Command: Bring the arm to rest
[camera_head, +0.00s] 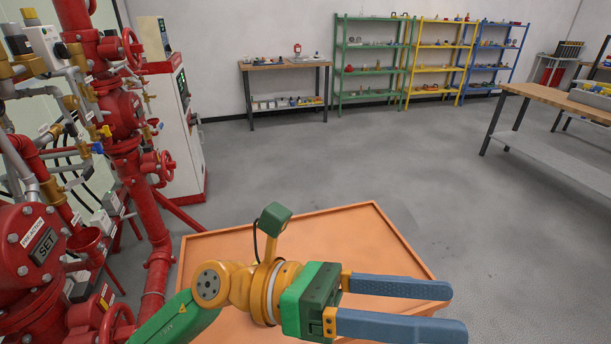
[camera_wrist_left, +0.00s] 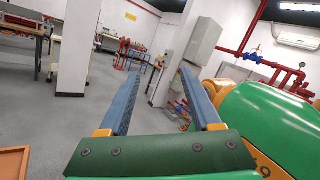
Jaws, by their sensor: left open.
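My left gripper (camera_head: 425,307) has blue-grey fingers, a green body and a yellow wrist. It reaches in from the lower left and points right, over the orange tray-like surface. Its two fingers stand apart with nothing between them. In the left wrist view the same gripper (camera_wrist_left: 157,85) shows its fingers spread, with only the distant room between them. My right gripper is in neither view.
Red sprinkler pipes and valves (camera_head: 120,110) stand close on the left, beside a white cabinet (camera_head: 187,135). The orange surface (camera_head: 330,232) has a raised rim and looks empty. A workbench (camera_head: 560,98) is at right; shelves (camera_head: 370,68) stand behind. The grey floor between is clear.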

